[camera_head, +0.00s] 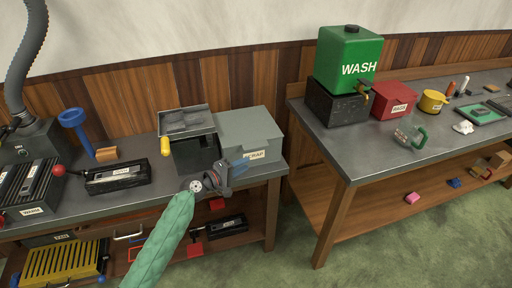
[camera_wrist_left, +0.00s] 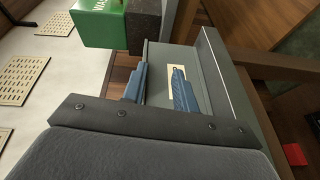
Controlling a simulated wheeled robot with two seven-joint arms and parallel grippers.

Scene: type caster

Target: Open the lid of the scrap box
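The grey scrap box (camera_head: 245,125) stands on the left bench, near its right end, with its lid looking shut. Its front label reads SCRAP, partly hidden by my gripper. My left gripper (camera_head: 238,168) is in front of the box at label height, its arm in a green sleeve. In the left wrist view, the blue fingers (camera_wrist_left: 160,90) are apart, with the box's grey face (camera_wrist_left: 155,58) and pale label (camera_wrist_left: 176,82) beyond them. I cannot tell whether a fingertip touches the box. My right gripper is not in view.
A dark open-topped box with a raised tray-like top (camera_head: 187,121) stands directly left of the scrap box. A black labelled tray (camera_head: 117,178) is farther left. On the right bench are a green WASH tank (camera_head: 347,55) and a red box (camera_head: 393,100). A floor gap separates the benches.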

